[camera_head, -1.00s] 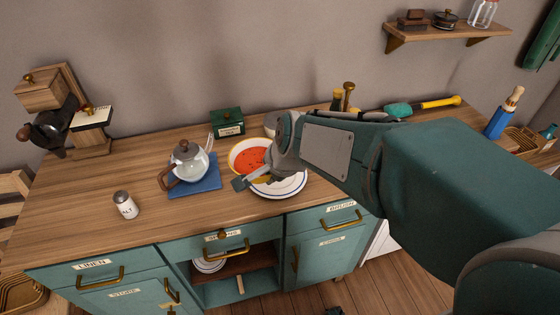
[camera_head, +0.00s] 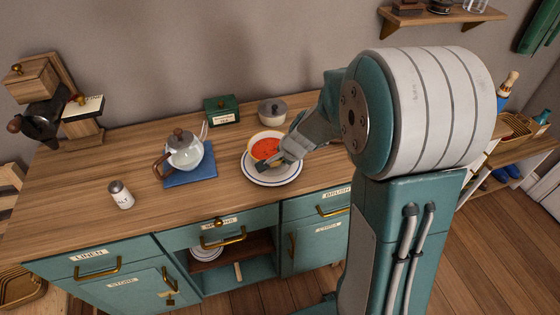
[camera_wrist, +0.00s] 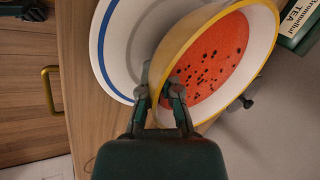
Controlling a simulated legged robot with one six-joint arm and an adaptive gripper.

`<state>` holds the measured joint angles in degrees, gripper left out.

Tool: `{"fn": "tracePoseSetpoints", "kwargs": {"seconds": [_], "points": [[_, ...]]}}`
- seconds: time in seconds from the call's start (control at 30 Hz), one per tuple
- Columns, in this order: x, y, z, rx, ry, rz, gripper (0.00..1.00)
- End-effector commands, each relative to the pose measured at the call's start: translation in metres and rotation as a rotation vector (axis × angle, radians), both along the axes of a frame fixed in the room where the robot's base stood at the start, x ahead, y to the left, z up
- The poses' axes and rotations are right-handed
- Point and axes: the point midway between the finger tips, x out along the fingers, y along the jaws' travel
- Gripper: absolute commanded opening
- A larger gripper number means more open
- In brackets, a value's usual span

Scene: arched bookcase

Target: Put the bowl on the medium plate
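The bowl (camera_head: 264,148) has a yellow rim and a red inside with dark seeds, like a watermelon. It is over the back part of a white plate (camera_head: 257,179) with a blue ring. The bowl also fills the upper middle of the wrist view (camera_wrist: 213,62), overlapping the plate (camera_wrist: 112,52). My gripper (camera_head: 286,158) is at the bowl's near right side. In the wrist view its fingers (camera_wrist: 160,86) pinch the bowl's wall, one inside and one outside. I cannot tell whether the bowl touches the plate.
A glass teapot (camera_head: 184,154) stands on a blue mat (camera_head: 205,174) to the left. Behind are a green tea box (camera_head: 222,110) and a grey lidded pot (camera_head: 272,111). A salt shaker (camera_head: 121,195) stands front left.

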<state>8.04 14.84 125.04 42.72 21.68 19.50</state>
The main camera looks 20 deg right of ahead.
Motion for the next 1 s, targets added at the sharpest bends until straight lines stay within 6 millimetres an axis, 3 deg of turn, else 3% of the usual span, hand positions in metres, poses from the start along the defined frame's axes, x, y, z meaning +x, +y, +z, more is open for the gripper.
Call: {"fn": "tracePoseSetpoints", "kwargs": {"seconds": [0.33,0.37,0.43,0.47,0.83,1.0], "points": [[0.0,0.001,-0.005,-0.002,-0.001,-0.001,0.0],[0.0,0.001,-0.005,-0.002,-0.001,-0.001,0.09],[0.0,0.001,-0.005,-0.002,-0.001,-0.001,0.4],[0.0,0.001,-0.005,-0.002,-0.001,-0.001,0.43],[0.0,0.001,-0.003,-0.003,-0.001,-0.001,0.43],[-0.007,-0.002,0.013,-0.003,-0.006,0.001,0.43]]}}
